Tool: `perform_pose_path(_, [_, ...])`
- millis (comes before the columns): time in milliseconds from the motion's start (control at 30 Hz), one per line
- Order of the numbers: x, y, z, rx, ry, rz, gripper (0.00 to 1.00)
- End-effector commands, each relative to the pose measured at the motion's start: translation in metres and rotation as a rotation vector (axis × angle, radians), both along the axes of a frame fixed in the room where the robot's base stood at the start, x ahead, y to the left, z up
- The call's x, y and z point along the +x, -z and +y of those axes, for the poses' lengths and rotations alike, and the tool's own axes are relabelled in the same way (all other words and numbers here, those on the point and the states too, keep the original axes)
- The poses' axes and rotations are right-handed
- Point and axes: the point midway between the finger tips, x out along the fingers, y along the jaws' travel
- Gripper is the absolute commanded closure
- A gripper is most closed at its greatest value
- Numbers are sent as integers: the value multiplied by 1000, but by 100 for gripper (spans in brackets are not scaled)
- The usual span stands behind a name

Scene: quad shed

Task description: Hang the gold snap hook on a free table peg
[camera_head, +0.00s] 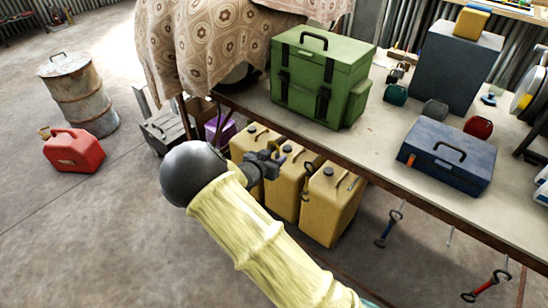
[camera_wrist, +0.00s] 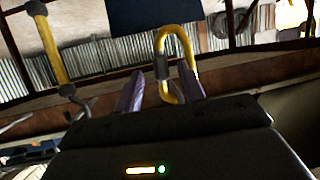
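The gold snap hook (camera_wrist: 178,42) shows in the wrist view as a yellow loop with a dark sleeve on its left leg. My gripper (camera_wrist: 162,68) has its two purple-grey fingers apart, with the sleeved leg between them and gaps showing on both sides. The other leg runs beside the right finger. I cannot tell whether the fingers touch the hook. In the head view, my gripper (camera_head: 268,160) is at the table's front edge, before the yellow cans; the gold hook is not clearly visible there. A bare-looking peg (camera_head: 450,236) hangs under the table edge.
A green box (camera_head: 322,80) and a blue toolbox (camera_head: 447,155) stand on top. The floor at left front is clear.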

Motion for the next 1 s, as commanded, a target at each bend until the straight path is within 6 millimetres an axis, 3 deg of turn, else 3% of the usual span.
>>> perform_pose_path(467, [-9,-5,6,1,-2,0,58])
perform_pose_path(1000, [-92,-45,52,1,-4,1,58])
